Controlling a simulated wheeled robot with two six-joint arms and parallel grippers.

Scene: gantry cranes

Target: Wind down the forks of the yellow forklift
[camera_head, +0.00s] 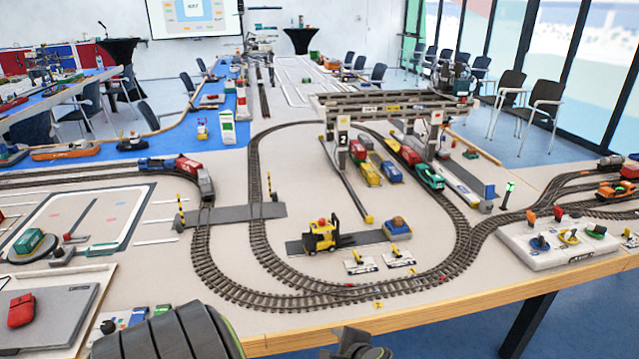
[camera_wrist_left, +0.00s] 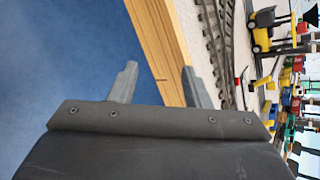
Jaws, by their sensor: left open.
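The yellow forklift (camera_head: 320,238) stands on a dark grey strip on the table, inside the curve of the track. Its dark mast is on its right side, with the forks low and small there; their exact height is hard to tell. A small red part shows on its top. The forklift also shows in the left wrist view (camera_wrist_left: 262,30), at the upper right. My left gripper (camera_head: 357,345) is at the bottom of the head view, near the table's front edge, well short of the forklift. In the left wrist view its fingers (camera_wrist_left: 158,76) are apart, with nothing between them.
Curved track (camera_head: 300,298) runs between the front edge (camera_head: 420,312) and the forklift. A gantry crane (camera_head: 395,104) stands behind.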

